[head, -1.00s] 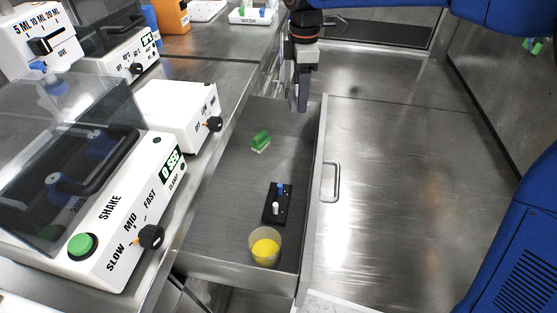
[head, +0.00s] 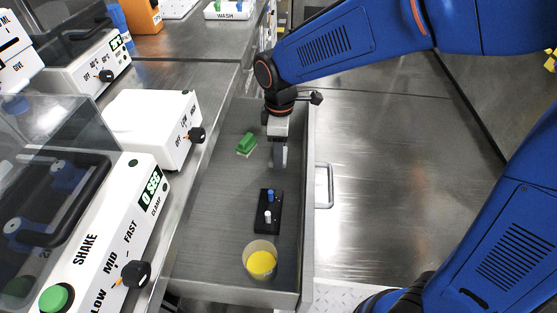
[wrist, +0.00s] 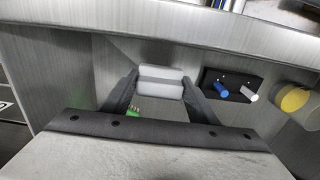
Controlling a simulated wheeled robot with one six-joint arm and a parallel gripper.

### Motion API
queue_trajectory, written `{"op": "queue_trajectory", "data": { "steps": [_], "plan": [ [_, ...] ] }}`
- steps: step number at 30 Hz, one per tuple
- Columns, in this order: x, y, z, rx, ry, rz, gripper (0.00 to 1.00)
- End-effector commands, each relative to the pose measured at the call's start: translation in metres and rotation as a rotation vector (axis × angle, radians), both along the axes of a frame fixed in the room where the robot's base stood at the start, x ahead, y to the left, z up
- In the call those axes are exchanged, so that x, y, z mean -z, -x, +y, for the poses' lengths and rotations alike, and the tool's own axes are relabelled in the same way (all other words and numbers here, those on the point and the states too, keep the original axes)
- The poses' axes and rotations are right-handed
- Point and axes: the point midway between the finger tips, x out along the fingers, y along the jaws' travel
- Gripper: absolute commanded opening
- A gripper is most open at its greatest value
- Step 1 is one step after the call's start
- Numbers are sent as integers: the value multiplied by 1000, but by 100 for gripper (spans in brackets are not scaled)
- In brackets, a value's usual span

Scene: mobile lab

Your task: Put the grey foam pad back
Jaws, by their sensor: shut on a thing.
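My gripper (head: 279,163) points down over the open drawer (head: 222,205), near its right wall and beyond the black rack. In the wrist view its two dark fingers (wrist: 160,90) are shut on the grey foam pad (wrist: 160,82), a pale grey block with a groove across it. In the head view I cannot make out the pad apart from the fingers. I cannot tell whether the pad touches the drawer floor.
In the drawer are a green-and-white block (head: 246,145), a black rack (head: 267,212) with a blue and a white vial, and a cup of yellow stuff (head: 260,260). White machines (head: 150,125) stand on the bench to the left. The drawer's left side is clear.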

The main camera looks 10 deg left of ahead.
Motion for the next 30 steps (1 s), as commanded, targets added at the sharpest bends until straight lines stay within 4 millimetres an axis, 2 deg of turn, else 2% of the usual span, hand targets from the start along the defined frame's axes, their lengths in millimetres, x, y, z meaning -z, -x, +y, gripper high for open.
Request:
{"op": "queue_trajectory", "data": {
  "steps": [5, 13, 25, 26, 27, 30],
  "plan": [
    [11, 0, 0, 0, 0, 0, 26],
    [41, 0, 0, -1, 1, 1, 26],
    [47, 0, 0, -1, 0, 0, 26],
    [46, 0, 0, -1, -1, -1, 61],
    [46, 0, 0, -1, -1, -1, 70],
    [46, 0, 0, -1, -1, -1, 72]
  ]
}}
